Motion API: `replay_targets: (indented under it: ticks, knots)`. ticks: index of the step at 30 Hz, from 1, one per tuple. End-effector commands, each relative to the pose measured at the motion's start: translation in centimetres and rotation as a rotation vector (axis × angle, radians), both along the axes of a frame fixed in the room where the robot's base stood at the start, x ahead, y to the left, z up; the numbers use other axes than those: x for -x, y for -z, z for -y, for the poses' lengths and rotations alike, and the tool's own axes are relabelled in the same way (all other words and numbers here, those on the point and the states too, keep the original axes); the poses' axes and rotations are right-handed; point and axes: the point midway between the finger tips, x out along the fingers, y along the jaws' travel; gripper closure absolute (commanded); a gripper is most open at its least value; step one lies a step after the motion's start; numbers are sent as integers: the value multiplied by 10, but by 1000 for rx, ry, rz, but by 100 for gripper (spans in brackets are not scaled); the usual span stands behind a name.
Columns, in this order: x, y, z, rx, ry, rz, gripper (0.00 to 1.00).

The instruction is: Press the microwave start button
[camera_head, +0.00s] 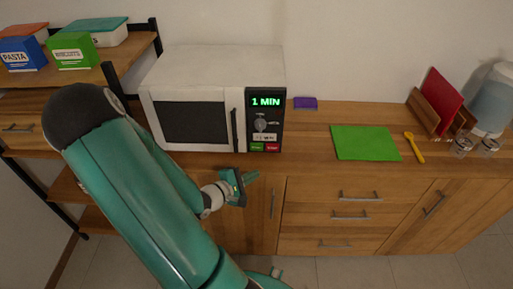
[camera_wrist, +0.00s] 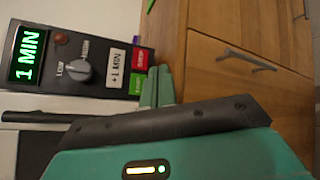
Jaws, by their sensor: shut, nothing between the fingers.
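The white microwave (camera_head: 215,72) stands on the wooden counter with its door shut. Its black control panel (camera_head: 265,120) has a green display reading 1 MIN (camera_head: 266,102), a knob, a pale +1 MIN button, and a green button (camera_head: 257,147) beside a red button (camera_head: 272,148) at the bottom. In the wrist view the panel lies turned, with the green button (camera_wrist: 137,84) and red button (camera_wrist: 140,60) close to my fingers. The lettering on both is too small to read surely. My gripper (camera_head: 246,180) is shut and empty, in front of and below the panel. It also shows in the wrist view (camera_wrist: 157,86).
A purple item (camera_head: 305,103) lies right of the microwave, and a green board (camera_head: 365,143) farther right. A shelf with food boxes (camera_head: 73,50) stands at left. Drawer handles (camera_head: 360,196) stick out below the counter. Counter space between the microwave and board is clear.

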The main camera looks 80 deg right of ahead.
Motion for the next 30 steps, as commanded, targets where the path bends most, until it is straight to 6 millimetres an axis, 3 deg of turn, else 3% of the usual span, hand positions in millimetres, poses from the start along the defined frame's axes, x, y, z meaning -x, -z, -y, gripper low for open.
replay_targets:
  ticks: [8,22,30]
  knots:
    - [-3,0,15,2,2,2,100]
    - [-17,0,73,1,0,2,100]
    - [-19,0,86,0,1,1,100]
